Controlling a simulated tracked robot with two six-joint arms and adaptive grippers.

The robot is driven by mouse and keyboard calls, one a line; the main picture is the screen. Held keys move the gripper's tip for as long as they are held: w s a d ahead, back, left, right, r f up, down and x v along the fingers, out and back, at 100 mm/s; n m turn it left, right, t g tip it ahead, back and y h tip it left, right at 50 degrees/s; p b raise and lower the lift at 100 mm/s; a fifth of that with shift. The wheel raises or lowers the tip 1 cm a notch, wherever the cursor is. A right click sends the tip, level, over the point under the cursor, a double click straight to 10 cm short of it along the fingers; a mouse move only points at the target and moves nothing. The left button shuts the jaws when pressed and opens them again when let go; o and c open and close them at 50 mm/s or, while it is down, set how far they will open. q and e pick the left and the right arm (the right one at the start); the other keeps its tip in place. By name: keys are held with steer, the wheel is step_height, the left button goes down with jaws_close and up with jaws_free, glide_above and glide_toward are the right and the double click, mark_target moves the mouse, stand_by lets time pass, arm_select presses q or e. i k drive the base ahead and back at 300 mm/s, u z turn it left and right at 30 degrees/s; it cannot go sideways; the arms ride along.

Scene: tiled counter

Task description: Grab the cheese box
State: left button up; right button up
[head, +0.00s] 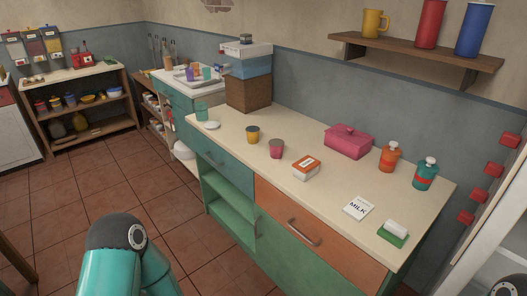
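A small orange and white box (306,167) lies on the counter, near the front edge at the middle. It has a label too small to read, so I cannot tell for sure that it is the cheese box. A pink lidded container (348,142) stands behind it to the right, near the wall. A white carton marked MILK (358,208) lies near the front edge further right. My teal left arm shows at the bottom left, away from the counter, but its gripper is not in view. My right gripper is not in view.
Orange (389,158) and teal (425,174) bottles and a green sponge-like item (393,234) are right. A wall shelf (420,53) hangs above.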

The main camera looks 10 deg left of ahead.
mark_target(307, 167)
steer(key=u, duration=0.35)
steer(key=i, duration=1.2)
steer(key=u, duration=0.35)
steer(key=k, duration=0.85)
steer(key=u, duration=0.2)
steer(key=i, duration=0.85)
